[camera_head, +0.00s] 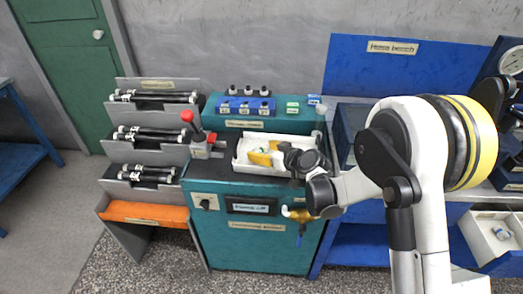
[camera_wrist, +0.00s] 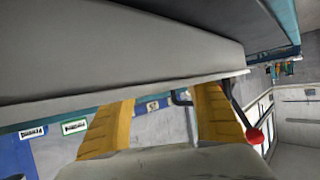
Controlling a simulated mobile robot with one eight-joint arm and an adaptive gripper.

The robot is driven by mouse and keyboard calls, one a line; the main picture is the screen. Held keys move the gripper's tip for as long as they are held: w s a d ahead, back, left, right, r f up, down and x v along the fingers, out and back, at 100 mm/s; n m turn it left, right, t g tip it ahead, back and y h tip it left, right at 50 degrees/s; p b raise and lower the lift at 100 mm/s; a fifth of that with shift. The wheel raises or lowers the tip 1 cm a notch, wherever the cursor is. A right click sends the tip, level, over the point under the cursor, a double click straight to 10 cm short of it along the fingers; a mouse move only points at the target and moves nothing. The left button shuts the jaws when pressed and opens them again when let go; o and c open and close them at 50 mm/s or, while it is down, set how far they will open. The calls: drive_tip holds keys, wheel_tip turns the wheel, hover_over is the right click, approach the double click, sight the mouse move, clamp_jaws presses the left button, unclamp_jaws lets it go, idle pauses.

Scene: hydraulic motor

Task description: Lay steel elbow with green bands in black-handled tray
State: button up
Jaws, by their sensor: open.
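My gripper (camera_head: 262,156) has yellow fingers and is open, low over a white tray (camera_head: 240,166) on top of the teal cabinet. A small pale piece with a touch of green (camera_head: 260,149) shows beside the fingers in the tray; it may be the steel elbow with green bands, but it is too small to be sure. In the wrist view my gripper (camera_wrist: 160,125) has its fingers spread wide, with no part clearly between them. A broad grey surface fills the top of that view. The tray's handles are not clear in the head view.
A red-knobbed lever (camera_head: 188,118) stands just left of the tray. A teal block with blue and green labels (camera_head: 245,107) stands behind it. A grey rack (camera_head: 150,130) holds dark tubes at left. A white bin (camera_head: 490,235) with parts is at far right.

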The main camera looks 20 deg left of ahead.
drive_tip(key=p+v, duration=0.3)
drive_tip(key=v, duration=0.8)
drive_tip(key=shift+d, duration=0.2)
drive_tip(key=shift+d+r, duration=0.2)
drive_tip(key=shift+r, duration=0.1)
drive_tip(key=s+d+r+m+h, duration=0.35)
drive_tip(key=d+r, duration=0.25)
drive_tip(key=d, duration=0.2)
drive_tip(key=s+d+r+m+h, duration=0.2)
drive_tip(key=s+d+r, duration=0.35)
drive_tip(key=d, duration=0.25)
drive_tip(key=s+d+r+m+h, duration=0.1)
drive_tip(key=s+d+m+h, duration=0.4)
drive_tip(key=s+d, duration=1)
drive_tip(key=shift+d+r+m, duration=0.3)
drive_tip(key=shift+d+m, duration=0.05)
drive_tip(key=shift+d, duration=0.15)
